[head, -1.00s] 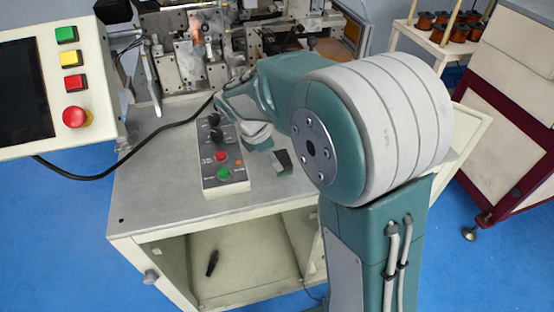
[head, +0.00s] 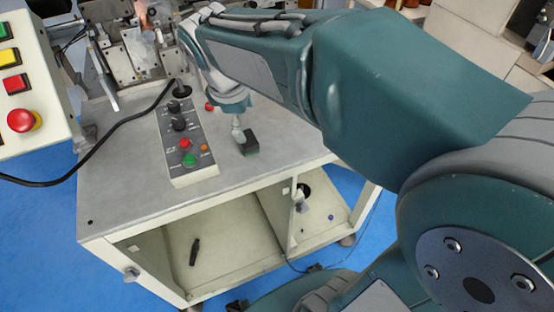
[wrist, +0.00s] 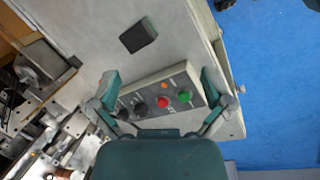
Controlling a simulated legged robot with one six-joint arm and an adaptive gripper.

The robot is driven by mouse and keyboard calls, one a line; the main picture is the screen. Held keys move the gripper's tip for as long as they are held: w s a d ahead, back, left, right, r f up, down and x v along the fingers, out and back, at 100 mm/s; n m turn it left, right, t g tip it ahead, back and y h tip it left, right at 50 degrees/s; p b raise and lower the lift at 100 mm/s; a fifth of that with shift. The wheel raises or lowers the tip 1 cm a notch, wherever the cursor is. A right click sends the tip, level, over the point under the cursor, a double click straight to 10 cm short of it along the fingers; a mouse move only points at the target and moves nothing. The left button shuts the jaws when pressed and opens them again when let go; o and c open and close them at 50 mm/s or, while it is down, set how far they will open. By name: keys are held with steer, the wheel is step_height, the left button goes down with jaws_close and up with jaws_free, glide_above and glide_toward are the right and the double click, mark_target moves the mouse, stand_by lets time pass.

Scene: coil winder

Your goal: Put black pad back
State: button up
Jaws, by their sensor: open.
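The black pad (head: 250,143) lies on the grey tabletop to the right of the control box. It is a small dark block with a greenish side. It also shows in the wrist view (wrist: 138,35), lying alone on the table, beyond my fingertips. My gripper (wrist: 160,85) is open and empty, its two fingers spread wide above the control box in the wrist view. In the head view my gripper (head: 238,130) is partly hidden by my own arm and appears beside the pad. I cannot tell from the pictures whether it touches anything.
The control box (head: 188,150) with knobs and buttons stands left of the pad. The winder machinery (head: 130,50) is at the back. A black cable (head: 110,140) runs over the table. A panel with an emergency stop (head: 22,120) is at far left. The front tabletop is clear.

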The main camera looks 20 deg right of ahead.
steer(key=s+d+f+m+t+y, duration=0.1)
steer(key=s+m+t, duration=0.3)
steer(key=s+m, duration=0.7)
steer(key=shift+s+d+f+m+y, duration=0.3)
steer(key=shift+s+d+y, duration=0.35)
steer(key=shift+s, duration=0.4)
